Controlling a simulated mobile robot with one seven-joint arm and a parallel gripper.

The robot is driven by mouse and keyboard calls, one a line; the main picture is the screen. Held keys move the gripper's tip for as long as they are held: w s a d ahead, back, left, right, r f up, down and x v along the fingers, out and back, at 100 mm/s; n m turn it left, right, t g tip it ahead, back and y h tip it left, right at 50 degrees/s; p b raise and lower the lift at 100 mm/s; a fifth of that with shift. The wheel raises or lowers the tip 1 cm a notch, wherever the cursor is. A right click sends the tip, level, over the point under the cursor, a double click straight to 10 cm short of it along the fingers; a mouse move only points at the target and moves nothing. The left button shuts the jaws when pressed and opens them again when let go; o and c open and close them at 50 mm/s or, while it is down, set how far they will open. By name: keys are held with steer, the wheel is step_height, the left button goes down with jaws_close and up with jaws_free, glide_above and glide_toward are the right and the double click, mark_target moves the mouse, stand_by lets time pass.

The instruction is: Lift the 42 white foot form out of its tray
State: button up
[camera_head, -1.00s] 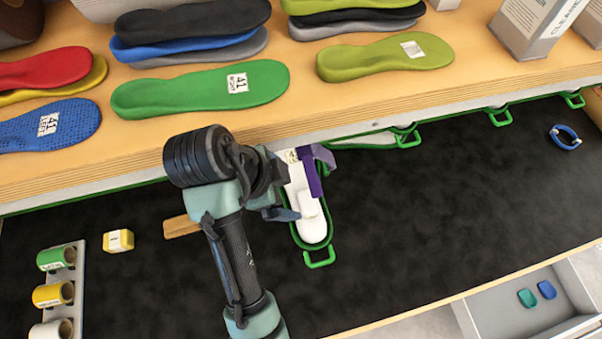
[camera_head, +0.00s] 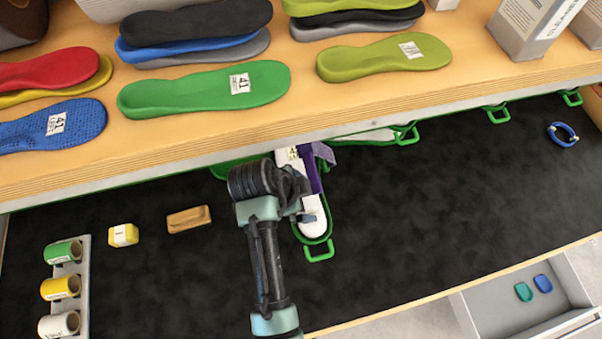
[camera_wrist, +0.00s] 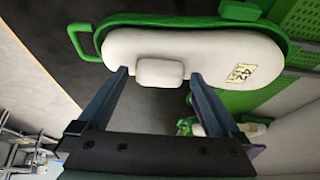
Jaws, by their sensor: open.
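The white foot form (camera_wrist: 200,52) lies in its green-rimmed tray (camera_wrist: 76,40), with a label reading 42 and a raised white block (camera_wrist: 158,73) on top. In the head view the form (camera_head: 312,215) shows partly, in its tray (camera_head: 320,250) under the shelf edge. My gripper (camera_wrist: 163,80) is open in the wrist view. Its two fingers stand either side of the raised block, with gaps between them and it. In the head view my gripper (camera_head: 312,195) is over the form and hides part of it. Whether the fingers touch the form's surface I cannot tell.
The wooden shelf (camera_head: 300,115) with insoles overhangs the back of the black table (camera_head: 430,200). More green trays (camera_head: 405,133) sit under its edge. A brown block (camera_head: 188,219), a yellow block (camera_head: 123,235) and a rack of rolls (camera_head: 85,290) stand left.

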steer(key=c, duration=1.3)
steer(key=shift+c, duration=0.9)
steer(key=shift+w+r, duration=0.1)
steer(key=shift+r, duration=0.05)
